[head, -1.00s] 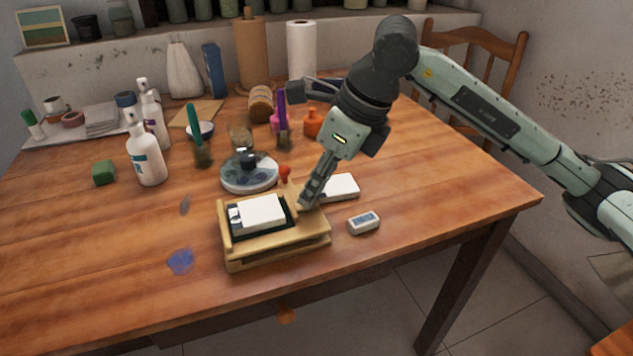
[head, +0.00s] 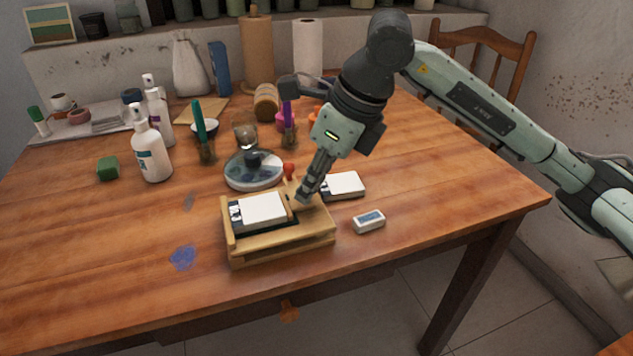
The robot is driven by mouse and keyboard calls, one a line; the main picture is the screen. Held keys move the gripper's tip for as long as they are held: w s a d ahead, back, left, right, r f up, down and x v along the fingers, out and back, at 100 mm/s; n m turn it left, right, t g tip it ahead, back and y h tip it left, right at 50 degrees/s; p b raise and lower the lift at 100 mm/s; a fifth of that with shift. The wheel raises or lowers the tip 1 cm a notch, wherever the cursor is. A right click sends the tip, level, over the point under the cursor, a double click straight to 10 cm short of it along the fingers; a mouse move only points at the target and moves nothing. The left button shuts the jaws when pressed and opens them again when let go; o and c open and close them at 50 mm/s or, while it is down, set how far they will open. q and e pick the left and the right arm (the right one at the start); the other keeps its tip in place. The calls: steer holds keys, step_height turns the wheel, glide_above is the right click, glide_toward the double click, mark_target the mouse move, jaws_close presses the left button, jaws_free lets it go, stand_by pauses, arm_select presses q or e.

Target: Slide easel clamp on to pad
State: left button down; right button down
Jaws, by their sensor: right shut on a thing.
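A small wooden table easel (head: 285,251) stands near the table's front edge. A white pad (head: 263,209) lies on its dark bed, towards the left side. The easel clamp (head: 292,205), a narrow wooden slider, is just right of the pad, close to its right edge. Whether it touches the pad is hard to tell. My right gripper (head: 303,195) reaches down from the upper right and is shut on the clamp, its fingers covering part of it. My left gripper is not in view.
A white box (head: 343,186) and an eraser (head: 369,221) lie right of the easel. A round palette dish (head: 253,170) with a red-topped item beside it stands behind. Bottles (head: 150,152) and brush jars stand further back.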

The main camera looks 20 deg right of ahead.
steer(key=c, duration=1.5)
jaws_free()
steer(key=shift+a, duration=0.25)
steer(key=shift+o, duration=0.2)
steer(key=shift+d+r, duration=0.1)
steer(key=v, duration=1.1)
steer(key=shift+s+d+r, duration=0.15)
steer(key=shift+s+r, duration=0.05)
steer(key=shift+r, duration=0.15)
